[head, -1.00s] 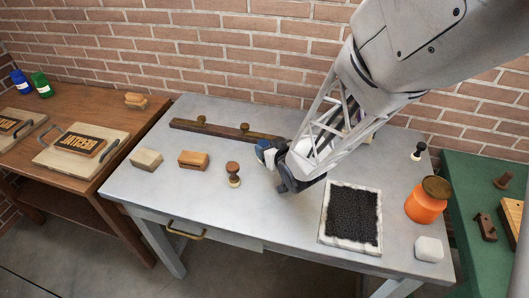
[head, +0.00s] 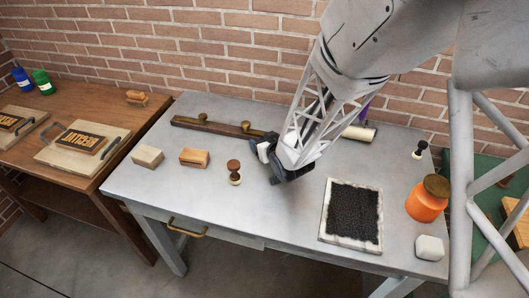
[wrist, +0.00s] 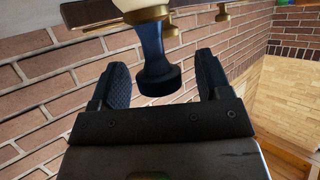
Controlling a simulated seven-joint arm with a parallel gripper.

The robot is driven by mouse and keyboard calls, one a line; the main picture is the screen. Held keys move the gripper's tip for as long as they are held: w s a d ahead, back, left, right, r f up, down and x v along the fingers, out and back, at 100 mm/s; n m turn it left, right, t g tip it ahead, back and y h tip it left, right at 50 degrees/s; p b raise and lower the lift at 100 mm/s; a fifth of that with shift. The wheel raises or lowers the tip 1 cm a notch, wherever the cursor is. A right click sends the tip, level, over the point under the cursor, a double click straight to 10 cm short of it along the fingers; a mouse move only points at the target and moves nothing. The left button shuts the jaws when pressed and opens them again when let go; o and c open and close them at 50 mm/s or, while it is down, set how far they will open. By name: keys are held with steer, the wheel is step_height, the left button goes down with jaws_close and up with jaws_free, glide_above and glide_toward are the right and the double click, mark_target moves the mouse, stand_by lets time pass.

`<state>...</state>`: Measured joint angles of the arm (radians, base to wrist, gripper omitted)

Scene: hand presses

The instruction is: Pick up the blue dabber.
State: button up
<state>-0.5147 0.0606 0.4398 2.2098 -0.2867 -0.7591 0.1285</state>
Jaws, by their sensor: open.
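The dabber (wrist: 152,45) in the wrist view has a dark blue neck, a cream head at the top of the picture and a black round end. The black end lies between the two fingers of my gripper (wrist: 161,78), with gaps on both sides. My gripper is open and holds nothing. In the head view my gripper (head: 277,176) is low over the middle of the grey table (head: 215,210). There, the gripper and arm hide most or all of the dabber.
A brown and cream dabber (head: 234,173) stands left of my gripper, near a wooden block (head: 194,157). A dark wooden bar with brass knobs (head: 205,127) lies behind. A black inked pad (head: 352,213) and an orange jar (head: 427,199) are to the right. The front middle is clear.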

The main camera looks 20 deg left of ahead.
steer(key=shift+c, duration=0.2)
stand_by(0.4)
steer(key=c, duration=1)
steer(key=shift+r, duration=0.1)
steer(key=shift+r, duration=1.55)
steer(key=shift+s+d+r, duration=0.15)
steer(key=shift+s+r, duration=0.05)
steer(key=shift+s, duration=0.05)
steer(key=s+d, duration=0.2)
steer(key=s, duration=0.2)
steer(key=s+d+r, duration=0.1)
steer(key=s+d, duration=0.2)
steer(key=s, duration=0.1)
steer(key=s+d, duration=0.3)
steer(key=s, duration=0.2)
steer(key=shift+r, duration=0.15)
